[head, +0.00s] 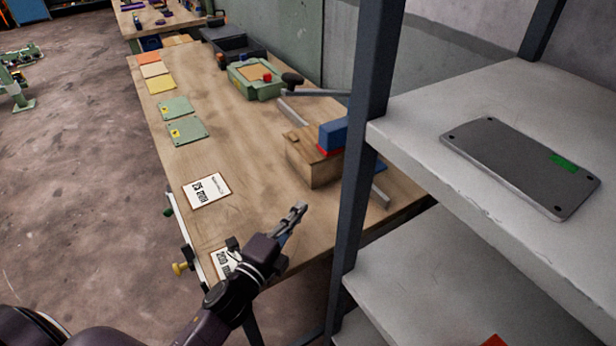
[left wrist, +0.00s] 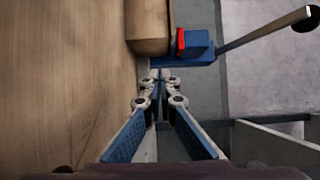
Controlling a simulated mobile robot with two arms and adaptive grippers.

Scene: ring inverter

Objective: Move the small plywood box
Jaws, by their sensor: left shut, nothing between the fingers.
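A small wooden box (head: 312,168), which looks like the plywood box, sits on the workbench (head: 235,130) beside the shelf post. A small block lies on its top, and a blue and red part stands against its right side. In the left wrist view the box (left wrist: 147,30) shows at the top, partly cut off. My left gripper (head: 298,210) is shut and empty, on the near side of the box and apart from it in the head view. In the left wrist view its fingertips (left wrist: 161,76) point toward the box and the blue part. My right gripper is not in view.
A grey shelf post (head: 361,150) and shelves (head: 420,140) stand close on the right; a grey flat plate (head: 520,165) lies on the upper shelf. A lever (head: 318,92) and a green case (head: 256,80) are behind the box. Printed cards (head: 206,190) lie left; the bench middle is clear.

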